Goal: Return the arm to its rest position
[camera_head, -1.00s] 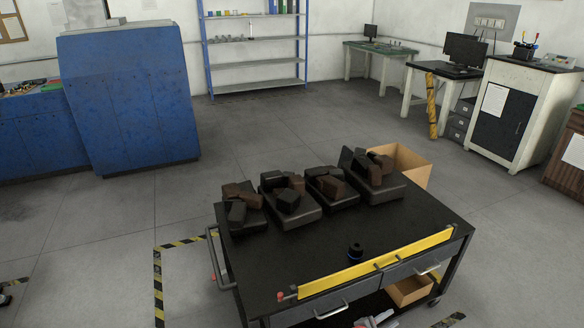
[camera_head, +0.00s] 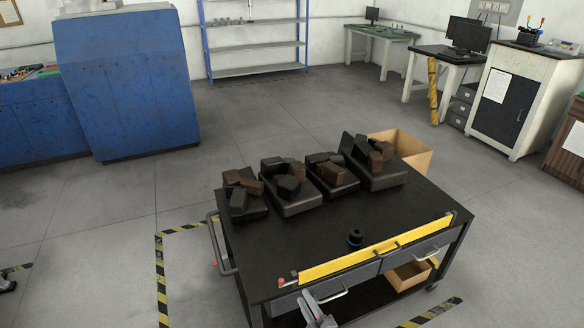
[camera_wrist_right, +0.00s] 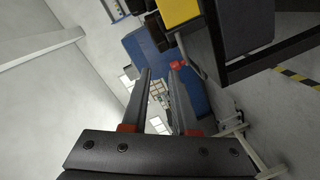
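My right gripper (camera_head: 307,298) shows at the bottom of the head view, in front of the trolley's near side by a drawer handle. In the right wrist view its two dark fingers (camera_wrist_right: 161,75) stand apart with nothing between them, so it is open and empty. At the left edge of the head view a small dark part (camera_head: 7,285) shows, perhaps of my left gripper; too little is visible to tell its state.
A black trolley (camera_head: 310,235) stands close ahead, bearing several black trays of dark and brown blocks, a small black knob-like object (camera_head: 355,237) and a yellow bar (camera_head: 375,250). A cardboard box (camera_head: 410,150) is behind it. Open floor lies left, before a blue cabinet (camera_head: 125,85).

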